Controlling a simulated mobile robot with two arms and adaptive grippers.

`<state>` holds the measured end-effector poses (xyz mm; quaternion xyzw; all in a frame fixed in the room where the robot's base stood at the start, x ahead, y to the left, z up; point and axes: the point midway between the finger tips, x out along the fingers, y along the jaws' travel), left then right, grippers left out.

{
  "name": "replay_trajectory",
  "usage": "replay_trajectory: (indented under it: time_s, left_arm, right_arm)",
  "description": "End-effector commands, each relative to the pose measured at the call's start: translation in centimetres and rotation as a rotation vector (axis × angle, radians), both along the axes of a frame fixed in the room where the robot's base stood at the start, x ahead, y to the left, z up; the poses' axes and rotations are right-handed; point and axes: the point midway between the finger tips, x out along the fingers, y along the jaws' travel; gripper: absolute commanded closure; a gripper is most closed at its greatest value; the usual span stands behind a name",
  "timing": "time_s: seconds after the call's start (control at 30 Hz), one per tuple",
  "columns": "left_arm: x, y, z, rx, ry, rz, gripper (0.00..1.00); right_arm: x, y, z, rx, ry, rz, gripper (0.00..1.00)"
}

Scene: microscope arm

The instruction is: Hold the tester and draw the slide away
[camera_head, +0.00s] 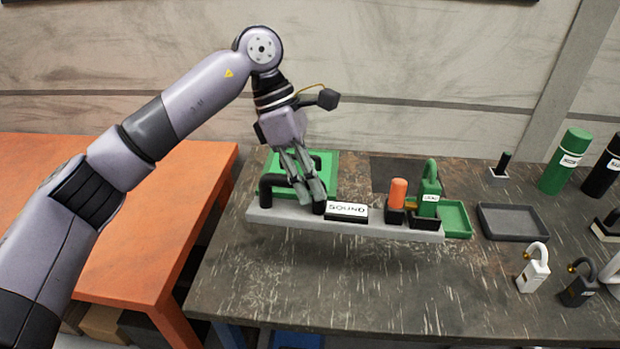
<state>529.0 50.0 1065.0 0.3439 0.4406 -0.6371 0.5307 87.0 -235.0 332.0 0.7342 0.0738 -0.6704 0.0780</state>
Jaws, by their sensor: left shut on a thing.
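The tester is a long light grey base (380,232) on the dark workbench. It carries a black handle (266,190) at its left end and a white "SOUND" label (347,209) near its middle. An orange knob (398,192) on a black block stands toward its right end, which I take to be the slide. My right gripper is not in view.
A green tray (457,220) and a dark grey tray (513,222) lie to the right. A white padlock (534,268) and a black padlock (580,287) stand farther right. Green (566,160) and black bottles stand behind. The bench front is clear. An orange table (120,240) adjoins left.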

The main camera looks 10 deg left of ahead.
Motion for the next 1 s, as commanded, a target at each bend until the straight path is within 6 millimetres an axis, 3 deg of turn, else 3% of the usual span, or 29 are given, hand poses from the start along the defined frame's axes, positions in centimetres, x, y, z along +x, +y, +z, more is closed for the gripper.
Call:
replay_trajectory:
  time_s: [1.0]
  left_arm:
    - [0.3,-0.1,-5.2,-0.006,-0.003,-0.001,1.00]
  right_arm:
    - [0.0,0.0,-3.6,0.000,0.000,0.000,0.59]
